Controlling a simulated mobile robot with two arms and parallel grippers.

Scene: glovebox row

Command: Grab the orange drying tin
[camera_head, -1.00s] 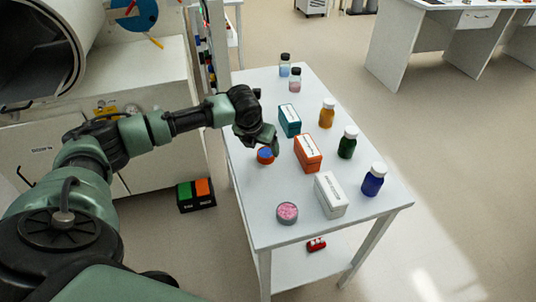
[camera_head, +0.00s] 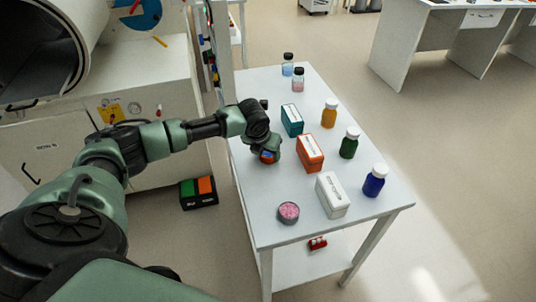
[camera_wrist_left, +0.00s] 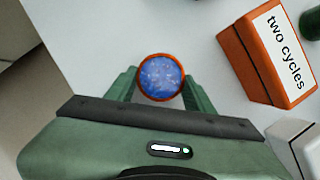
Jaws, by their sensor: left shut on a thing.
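The orange drying tin (camera_wrist_left: 160,77) is a small round tin with an orange rim and blue granules in it. In the left wrist view it sits between the two fingers of my left gripper (camera_wrist_left: 160,88), which is shut on it. In the head view the tin (camera_head: 268,156) shows only in part beneath my left gripper (camera_head: 267,153), at the left side of the white table (camera_head: 262,208). I cannot tell whether the tin still touches the table top. My right gripper is not in view.
An orange box (camera_head: 309,153) stands close to the right of the tin. A teal box (camera_head: 292,120), a white box (camera_head: 332,195) and a pink-filled tin (camera_head: 288,212) are nearby. Several bottles, including a blue one (camera_head: 375,180), line the right side.

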